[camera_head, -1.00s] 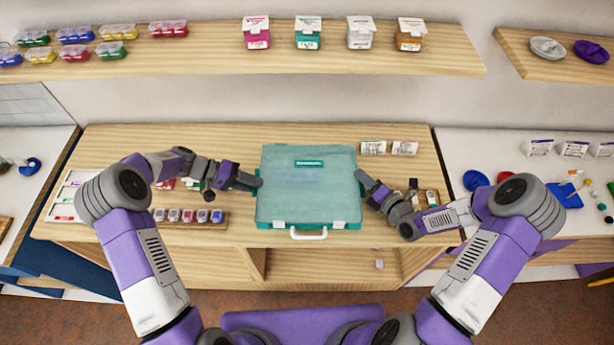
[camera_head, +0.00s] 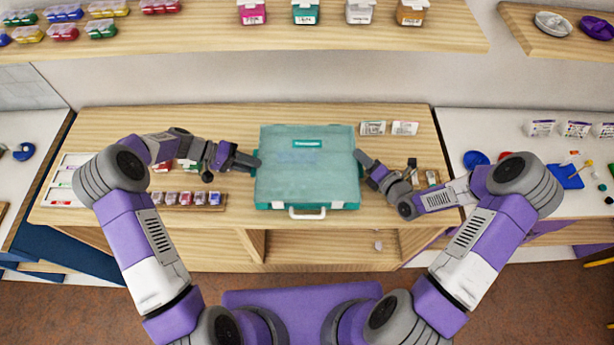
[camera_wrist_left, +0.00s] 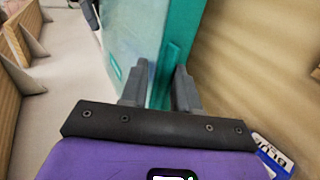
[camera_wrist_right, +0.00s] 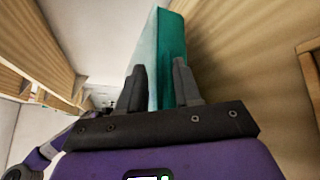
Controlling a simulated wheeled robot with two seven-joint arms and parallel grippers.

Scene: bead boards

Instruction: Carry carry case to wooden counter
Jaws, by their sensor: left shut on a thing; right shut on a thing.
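The carry case (camera_head: 306,172) is a teal box with a pale translucent lid, a teal label and a white handle (camera_head: 307,213) at its front. It is over the wooden counter (camera_head: 240,120) in the head view; I cannot tell whether it touches the top. My left gripper (camera_head: 256,163) is shut on the case's left side, and the left wrist view shows the case edge between its fingers (camera_wrist_left: 160,90). My right gripper (camera_head: 358,158) is shut on the right side, with the case wall between its fingers in the right wrist view (camera_wrist_right: 160,85).
A tray of small bead boxes (camera_head: 190,199) lies left of the case. A shelf (camera_head: 200,38) with boxes runs above. White side tables (camera_head: 500,130) flank the counter. An open cubby (camera_head: 330,247) is below.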

